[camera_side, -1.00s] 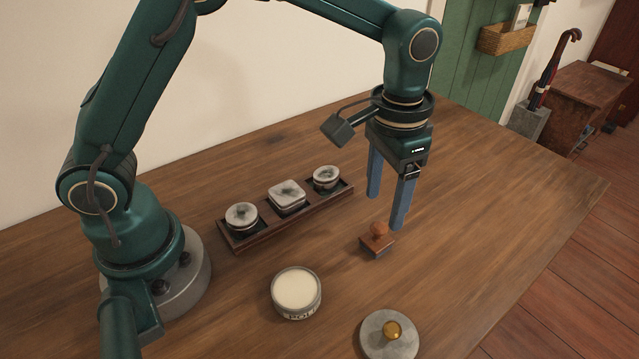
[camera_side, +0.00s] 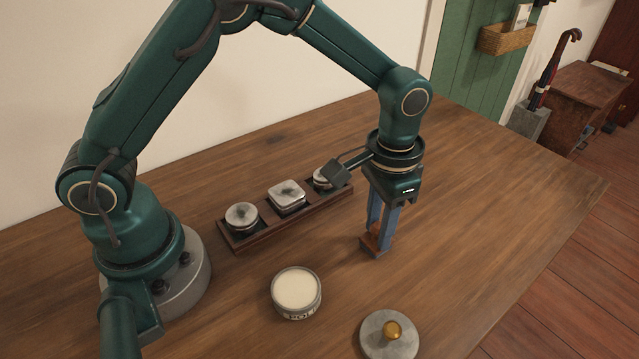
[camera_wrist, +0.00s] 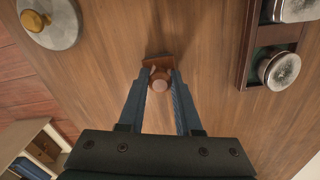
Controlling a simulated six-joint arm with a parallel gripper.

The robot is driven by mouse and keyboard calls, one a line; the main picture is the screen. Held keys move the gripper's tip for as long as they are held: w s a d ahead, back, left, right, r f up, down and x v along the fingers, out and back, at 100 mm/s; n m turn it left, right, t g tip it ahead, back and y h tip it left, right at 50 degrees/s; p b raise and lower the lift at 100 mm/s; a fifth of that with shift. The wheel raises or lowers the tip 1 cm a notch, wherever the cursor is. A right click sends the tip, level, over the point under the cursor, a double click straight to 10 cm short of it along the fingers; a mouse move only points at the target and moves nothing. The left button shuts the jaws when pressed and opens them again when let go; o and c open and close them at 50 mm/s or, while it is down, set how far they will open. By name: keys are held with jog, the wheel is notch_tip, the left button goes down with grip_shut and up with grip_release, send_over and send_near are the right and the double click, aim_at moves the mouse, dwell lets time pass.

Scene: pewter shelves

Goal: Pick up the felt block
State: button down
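The felt block (camera_side: 374,249) is a small brown wooden block with a round knob and a greyish lower edge. It stands upright on the table, right of the tin. My gripper (camera_side: 379,232) points straight down over it, with its two blue fingers on either side of the knob. The fingers hide part of the knob in the side view. The block still appears to rest on the table.
A dark wooden tray (camera_side: 262,241) with several stone-topped pieces lies behind and left. An open tin of pale polish (camera_side: 296,290) stands front left. A round grey lid with a brass knob (camera_side: 389,337) lies in front. The table's right side is clear.

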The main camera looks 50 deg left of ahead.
jog(key=shift+r, duration=0.1)
jog(key=shift+r, duration=0.6)
notch_tip(320, 180, up, 3)
jog(key=shift+f, duration=0.15)
jog(key=s+a+r, duration=0.1)
jog(key=a+r, duration=0.6)
jog(key=a, duration=0.4)
jog(key=shift+a, duration=0.3)
jog(key=shift+s, duration=0.1)
